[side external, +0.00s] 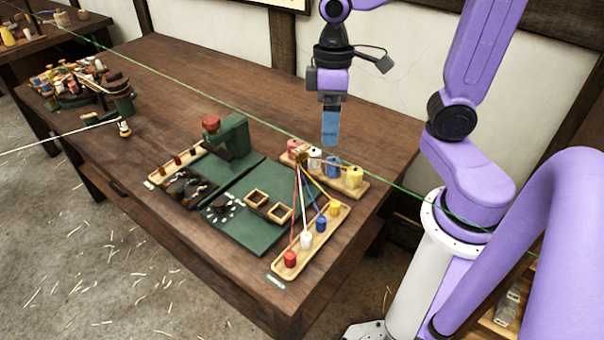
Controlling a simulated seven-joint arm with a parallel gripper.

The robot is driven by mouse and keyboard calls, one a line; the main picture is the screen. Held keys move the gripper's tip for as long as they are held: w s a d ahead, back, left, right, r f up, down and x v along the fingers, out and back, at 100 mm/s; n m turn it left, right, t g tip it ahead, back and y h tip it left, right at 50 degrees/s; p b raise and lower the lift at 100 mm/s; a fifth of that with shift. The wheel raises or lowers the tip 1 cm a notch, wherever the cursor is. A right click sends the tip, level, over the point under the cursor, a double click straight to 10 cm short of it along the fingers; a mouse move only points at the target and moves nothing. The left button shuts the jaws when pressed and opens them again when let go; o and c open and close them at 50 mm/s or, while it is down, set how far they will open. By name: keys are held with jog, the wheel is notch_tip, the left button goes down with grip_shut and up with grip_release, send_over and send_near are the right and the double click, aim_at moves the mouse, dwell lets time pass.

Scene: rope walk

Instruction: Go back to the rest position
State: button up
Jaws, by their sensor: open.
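My gripper (330,130) hangs in the air over the back right part of the wooden table (180,75), pointing down with its blue fingers. It is open, and nothing shows between the fingers. Below it is a wooden tray (357,183) with several bobbins in red, white, blue and yellow. The fingers appear to be above these bobbins and apart from them. A second wooden tray (309,247) nearer the front holds a red, a white, a blue and a yellow bobbin, with coloured strands running up from them to a small wooden piece (301,154).
A taut green rope (190,95) crosses above the table. Another green device (122,102) stands at the far left. The back middle of the table is clear.

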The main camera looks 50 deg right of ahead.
jog(key=s+a+f+n, duration=0.1)
jog(key=s+n, duration=0.5)
jog(key=s, duration=0.6)
jog(key=shift+s+a+f+t+h, duration=0.2)
jog(key=shift+a+f+t+h, duration=0.15)
jog(key=shift+f, duration=0.5)
dwell(1.5)
